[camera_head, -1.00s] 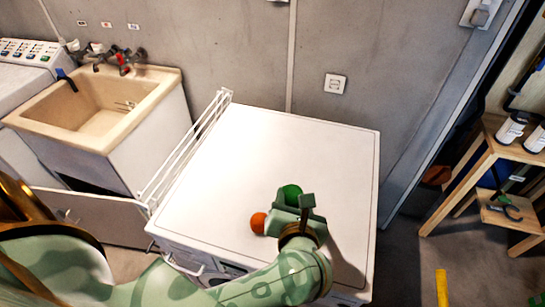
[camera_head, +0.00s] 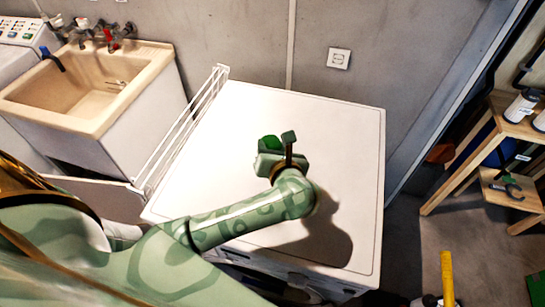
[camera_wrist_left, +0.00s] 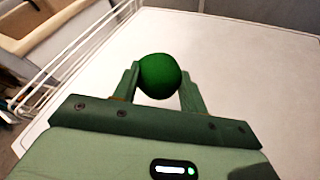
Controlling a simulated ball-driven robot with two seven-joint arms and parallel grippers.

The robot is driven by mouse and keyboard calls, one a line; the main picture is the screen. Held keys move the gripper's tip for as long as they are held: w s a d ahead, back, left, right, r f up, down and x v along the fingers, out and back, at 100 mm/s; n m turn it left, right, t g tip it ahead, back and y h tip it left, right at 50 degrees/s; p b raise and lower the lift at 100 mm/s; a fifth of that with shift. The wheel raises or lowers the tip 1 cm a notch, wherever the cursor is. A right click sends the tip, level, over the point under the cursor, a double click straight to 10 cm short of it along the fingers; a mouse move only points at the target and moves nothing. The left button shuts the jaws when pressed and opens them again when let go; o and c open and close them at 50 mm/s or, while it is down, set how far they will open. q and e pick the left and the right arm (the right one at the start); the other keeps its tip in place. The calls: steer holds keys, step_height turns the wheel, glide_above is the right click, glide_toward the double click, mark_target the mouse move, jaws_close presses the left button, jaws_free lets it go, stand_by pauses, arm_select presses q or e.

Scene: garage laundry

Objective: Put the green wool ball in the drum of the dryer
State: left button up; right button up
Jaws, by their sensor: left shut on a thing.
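The green wool ball (camera_head: 267,143) is held by my left gripper (camera_head: 277,146) above the white top of the dryer (camera_head: 345,130). In the left wrist view the ball (camera_wrist_left: 160,76) sits between the two fingers, which are closed on its sides. The dryer's front shows only in part below my left arm. Its drum is hidden from both views. My right gripper is out of view.
A white wire rack (camera_head: 185,130) stands along the dryer's left edge. A beige sink (camera_head: 75,122) is at the left. A wooden shelf (camera_head: 470,172) with bottles stands at the right. The dryer's visible top is otherwise clear.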

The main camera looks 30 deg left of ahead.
arm_select(q)
steer(key=f, duration=0.1)
steer(key=w+a+f+b, duration=0.1)
steer(key=w+f, duration=0.1)
steer(key=f, duration=0.1)
steer(key=shift+w+a, duration=0.2)
steer(key=shift+a, duration=0.15)
steer(key=shift+w+a+f+b, duration=0.2)
steer(key=shift+w+f+b, duration=0.1)
steer(key=shift+f+b, duration=0.1)
steer(key=f, duration=0.1)
steer(key=f+b, duration=0.1)
steer(key=f, duration=0.1)
steer(key=shift+w+a+f, duration=0.15)
steer(key=shift+w+f, duration=0.05)
steer(key=shift+f, duration=0.05)
steer(key=shift+s+f, duration=0.1)
steer(key=o, duration=1)
steer(key=shift+c, duration=0.2)
